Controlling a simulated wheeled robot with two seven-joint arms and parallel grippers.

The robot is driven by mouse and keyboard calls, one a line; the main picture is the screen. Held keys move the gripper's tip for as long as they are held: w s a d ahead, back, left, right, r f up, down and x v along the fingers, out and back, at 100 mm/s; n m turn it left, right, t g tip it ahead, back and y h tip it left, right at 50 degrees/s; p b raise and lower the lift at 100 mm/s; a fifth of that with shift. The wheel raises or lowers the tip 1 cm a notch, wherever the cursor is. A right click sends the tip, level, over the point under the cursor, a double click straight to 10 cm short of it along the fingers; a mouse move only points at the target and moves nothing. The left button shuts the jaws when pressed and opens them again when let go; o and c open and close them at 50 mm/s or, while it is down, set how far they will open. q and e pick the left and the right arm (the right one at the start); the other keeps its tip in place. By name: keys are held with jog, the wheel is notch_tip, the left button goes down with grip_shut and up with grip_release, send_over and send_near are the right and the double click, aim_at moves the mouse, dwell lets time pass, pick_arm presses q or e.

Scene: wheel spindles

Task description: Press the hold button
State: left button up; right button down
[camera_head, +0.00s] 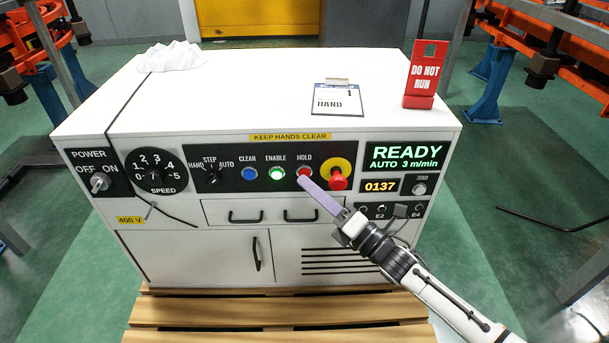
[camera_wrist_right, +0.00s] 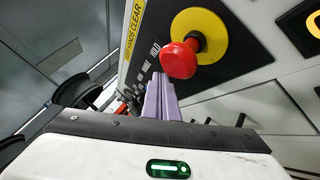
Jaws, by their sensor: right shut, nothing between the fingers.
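The hold button (camera_head: 304,172) is a small red button under the HOLD label on the dark front panel of the white control cabinet (camera_head: 235,105). My right gripper (camera_head: 306,184) reaches in from the lower right with its long purple fingers shut and empty. In the head view its tips are at the lower edge of the hold button; I cannot tell whether they touch it. In the right wrist view the purple fingers (camera_wrist_right: 161,98) point at the panel near the HOLD label, and the hold button is hidden behind them. My left gripper is not in view.
A red emergency stop (camera_head: 337,180) on a yellow disc sits just right of the hold button. The lit green enable button (camera_head: 277,173) and blue clear button (camera_head: 249,174) are to its left. A display (camera_head: 405,156) reads READY. A red DO NOT RUN sign (camera_head: 425,75) stands on top.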

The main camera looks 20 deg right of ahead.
jog(key=shift+w+d, duration=0.1)
jog(key=shift+w, duration=0.3)
dwell(0.6)
jog(key=shift+s, duration=0.15)
jog(key=shift+s+a, duration=0.2)
jog(key=shift+s, duration=0.4)
jog(key=shift+p, duration=0.3)
jog(key=s+p, duration=0.1)
jog(key=s, duration=0.1)
jog(key=s+a+p, duration=0.1)
jog(key=s, duration=0.1)
jog(key=shift+s+a, duration=0.2)
jog(key=shift+s, duration=0.2)
dwell(0.6)
